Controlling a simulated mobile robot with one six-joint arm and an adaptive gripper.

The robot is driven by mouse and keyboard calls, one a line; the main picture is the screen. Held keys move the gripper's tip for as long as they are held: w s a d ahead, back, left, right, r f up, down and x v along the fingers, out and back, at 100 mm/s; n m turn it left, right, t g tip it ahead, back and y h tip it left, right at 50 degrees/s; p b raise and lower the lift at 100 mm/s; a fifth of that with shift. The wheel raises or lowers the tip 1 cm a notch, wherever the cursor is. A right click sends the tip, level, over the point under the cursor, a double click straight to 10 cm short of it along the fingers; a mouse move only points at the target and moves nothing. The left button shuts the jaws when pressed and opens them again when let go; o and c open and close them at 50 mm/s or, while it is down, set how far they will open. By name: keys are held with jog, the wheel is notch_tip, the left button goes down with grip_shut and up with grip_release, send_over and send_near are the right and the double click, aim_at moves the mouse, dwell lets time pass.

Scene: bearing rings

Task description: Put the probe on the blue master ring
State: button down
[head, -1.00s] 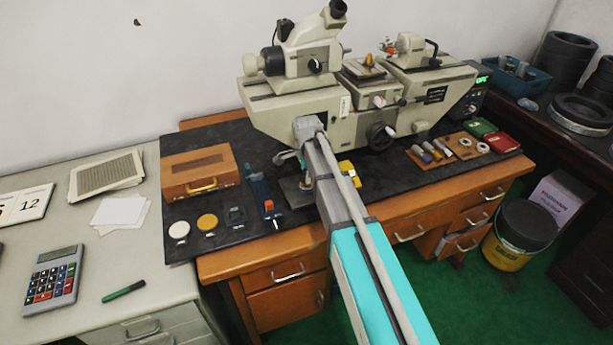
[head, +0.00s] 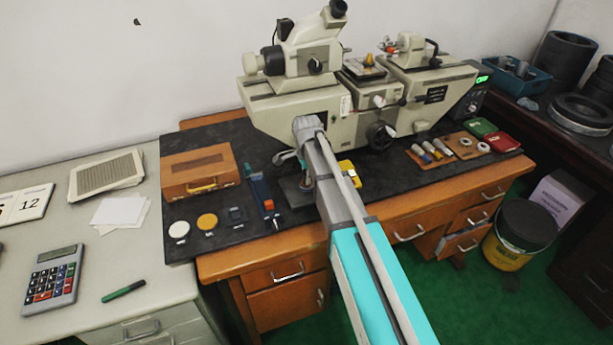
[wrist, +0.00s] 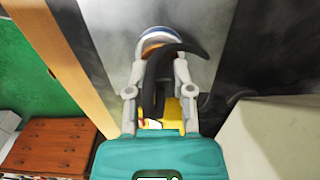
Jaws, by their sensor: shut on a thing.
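My gripper (wrist: 160,66) is shut on the probe, which is mostly hidden between the fingers. A black curved cable-like piece (wrist: 162,62) arches over them. Just beyond the fingertips, a round piece with a blue and white rim, seemingly the blue master ring (wrist: 160,33), shows over a grey plate (wrist: 112,25). I cannot tell whether the probe touches it. A yellow piece (wrist: 153,104) shows between the fingers. In the head view my arm hides most of the gripper and the ring; part of the dark plate (head: 297,190) shows.
The beige measuring machine (head: 345,115) stands close behind my gripper. A yellow object (head: 348,170) lies right of my arm. A board (head: 442,151) holds small parts at right.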

jog(key=shift+f+b, duration=0.3)
dwell(0.7)
jog(key=shift+c, duration=2.1)
grip_release()
jog(key=shift+r+p, duration=4.3)
jog(key=shift+s+d, duration=0.1)
